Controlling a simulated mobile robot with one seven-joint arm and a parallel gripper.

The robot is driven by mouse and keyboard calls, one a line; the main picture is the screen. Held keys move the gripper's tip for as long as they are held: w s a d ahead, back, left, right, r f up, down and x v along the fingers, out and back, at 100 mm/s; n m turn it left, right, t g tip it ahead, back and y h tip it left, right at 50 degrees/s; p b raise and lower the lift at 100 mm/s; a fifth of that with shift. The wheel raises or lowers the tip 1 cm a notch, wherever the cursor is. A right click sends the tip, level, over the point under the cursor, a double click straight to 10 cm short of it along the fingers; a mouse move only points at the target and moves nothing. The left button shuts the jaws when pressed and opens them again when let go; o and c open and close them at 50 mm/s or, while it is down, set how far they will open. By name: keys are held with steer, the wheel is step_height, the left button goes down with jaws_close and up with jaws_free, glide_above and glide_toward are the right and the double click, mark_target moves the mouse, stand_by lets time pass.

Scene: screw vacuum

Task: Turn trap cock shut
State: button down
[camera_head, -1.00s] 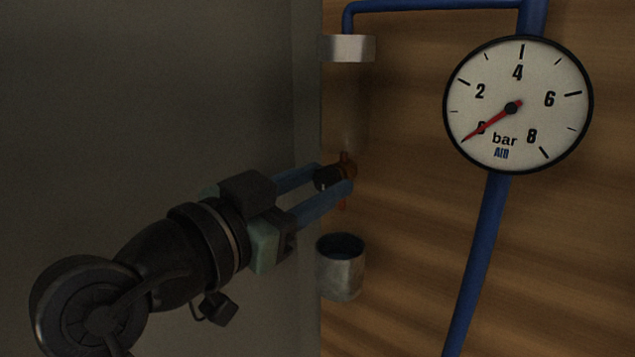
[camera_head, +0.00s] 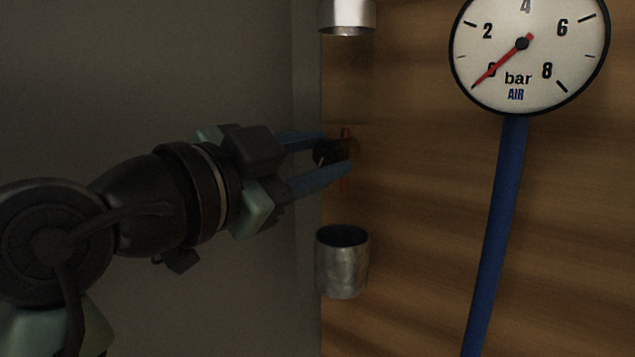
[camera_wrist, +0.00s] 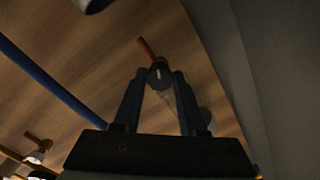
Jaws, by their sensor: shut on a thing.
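The trap cock has a dark round hub (camera_head: 328,152) and a thin orange-red handle (camera_head: 345,184), which stands about upright in the head view. My gripper (camera_head: 337,155) comes from the left, with one blue finger above the hub and one below it. It is shut on the cock. In the wrist view the hub (camera_wrist: 160,76) sits between the two fingertips (camera_wrist: 159,82). The orange-red handle (camera_wrist: 146,48) sticks out past them to the upper left. The cock's far side is dim and partly hidden by the fingers.
A metal cup (camera_head: 342,268) is below the cock, and a pale metal cap (camera_head: 347,17) is above it. A pressure gauge (camera_head: 528,65) reads about zero on a blue pipe (camera_head: 500,210) to the right. A grey wall (camera_head: 150,70) is on the left.

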steer(key=shift+m+b, duration=0.35)
steer(key=shift+m, duration=0.15)
steer(key=c, duration=0.5)
jaws_free()
steer(key=shift+o, duration=0.2)
steer(key=shift+r, duration=0.2)
